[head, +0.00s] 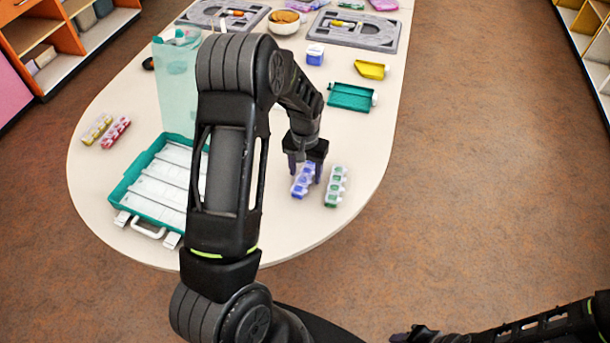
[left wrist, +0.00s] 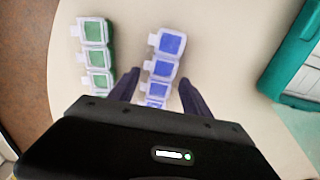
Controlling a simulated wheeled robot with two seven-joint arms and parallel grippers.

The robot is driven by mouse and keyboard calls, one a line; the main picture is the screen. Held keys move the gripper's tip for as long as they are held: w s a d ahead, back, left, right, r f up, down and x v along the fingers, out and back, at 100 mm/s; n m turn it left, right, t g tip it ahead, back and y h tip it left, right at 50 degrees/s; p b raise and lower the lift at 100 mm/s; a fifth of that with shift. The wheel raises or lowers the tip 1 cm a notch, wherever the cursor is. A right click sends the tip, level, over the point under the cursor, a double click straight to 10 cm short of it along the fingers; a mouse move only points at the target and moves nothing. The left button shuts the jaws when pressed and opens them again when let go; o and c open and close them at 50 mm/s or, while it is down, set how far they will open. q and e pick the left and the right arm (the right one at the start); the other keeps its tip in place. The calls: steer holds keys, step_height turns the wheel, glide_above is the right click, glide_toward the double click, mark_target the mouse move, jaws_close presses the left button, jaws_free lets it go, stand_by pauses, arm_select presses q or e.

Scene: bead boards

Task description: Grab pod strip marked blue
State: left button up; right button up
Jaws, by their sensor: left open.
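The pod strip with blue lids (head: 303,181) lies on the table under my left gripper (head: 306,168). In the left wrist view the blue strip (left wrist: 168,55) runs between the two dark fingers of my left gripper (left wrist: 160,90). The fingers are apart, one on each side of the strip, and I cannot tell whether they touch it. The strip's near end is partly hidden by the gripper body. A pod strip with green lids (head: 335,187) lies beside it, and it also shows in the left wrist view (left wrist: 96,55).
A teal tray with white slots (head: 128,180) stands left of my left arm. Yellow and red pod strips (head: 115,132) lie farther left. The table's right edge is close to the green strip.

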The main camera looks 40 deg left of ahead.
arm_select(q)
steer(key=shift+c, duration=0.5)
jaws_close()
stand_by(0.5)
